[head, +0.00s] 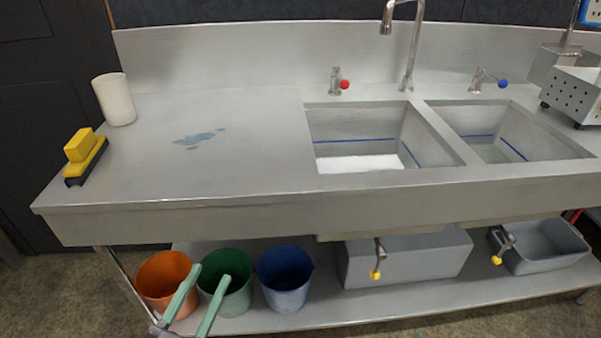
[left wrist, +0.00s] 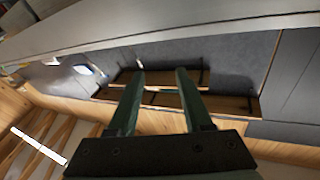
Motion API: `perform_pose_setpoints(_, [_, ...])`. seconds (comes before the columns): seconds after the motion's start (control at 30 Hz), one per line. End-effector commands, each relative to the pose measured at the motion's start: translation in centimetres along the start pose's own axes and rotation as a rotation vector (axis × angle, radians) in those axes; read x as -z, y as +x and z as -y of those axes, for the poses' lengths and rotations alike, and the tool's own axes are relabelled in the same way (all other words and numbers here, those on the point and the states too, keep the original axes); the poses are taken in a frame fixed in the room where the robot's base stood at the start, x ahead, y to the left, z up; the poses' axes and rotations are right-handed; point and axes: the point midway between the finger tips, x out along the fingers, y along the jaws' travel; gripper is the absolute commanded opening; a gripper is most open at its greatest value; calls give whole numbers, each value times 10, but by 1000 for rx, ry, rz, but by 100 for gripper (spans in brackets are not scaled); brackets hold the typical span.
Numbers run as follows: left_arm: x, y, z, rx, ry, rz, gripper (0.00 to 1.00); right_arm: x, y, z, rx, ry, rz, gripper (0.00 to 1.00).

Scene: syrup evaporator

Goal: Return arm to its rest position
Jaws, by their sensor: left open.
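My left gripper (head: 210,273) comes in at the bottom left of the head view, below the counter's front edge. Its two pale green fingers are apart with nothing between them. They overlap the green bucket (head: 237,297) in the picture; I cannot tell whether they touch it. In the left wrist view the same gripper (left wrist: 160,74) shows two dark green fingers, spread and empty, pointing away from the camera. Most of the left arm is outside the head view. My right gripper is in neither view.
The steel sink counter (head: 180,205) spans the view. An orange bucket (head: 160,290) and a blue bucket (head: 285,290) stand beside the green one on the lower shelf (head: 330,318). A yellow brush (head: 80,147) and white cylinder (head: 114,99) stand on the counter, near a blue spill (head: 195,139).

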Motion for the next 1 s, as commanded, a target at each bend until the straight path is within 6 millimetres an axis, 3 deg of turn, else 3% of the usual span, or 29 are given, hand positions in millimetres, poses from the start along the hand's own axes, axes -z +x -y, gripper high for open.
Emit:
perform_pose_setpoints(0.03, [3, 1, 4, 5, -24, 90, 50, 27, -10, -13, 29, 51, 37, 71])
perform_pose_setpoints(0.27, [-49, -32, 0, 16, -131, 480, 50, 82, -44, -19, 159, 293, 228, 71])
perform_pose_setpoints(0.5, [-83, -89, -17, 16, -227, 812, 50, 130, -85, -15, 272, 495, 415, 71])
perform_pose_setpoints(0.7, [-95, -115, -26, 13, -261, 926, 50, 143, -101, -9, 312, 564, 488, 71])
perform_pose_setpoints(1.0, [-98, -117, -27, 13, -263, 933, 50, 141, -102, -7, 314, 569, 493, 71])
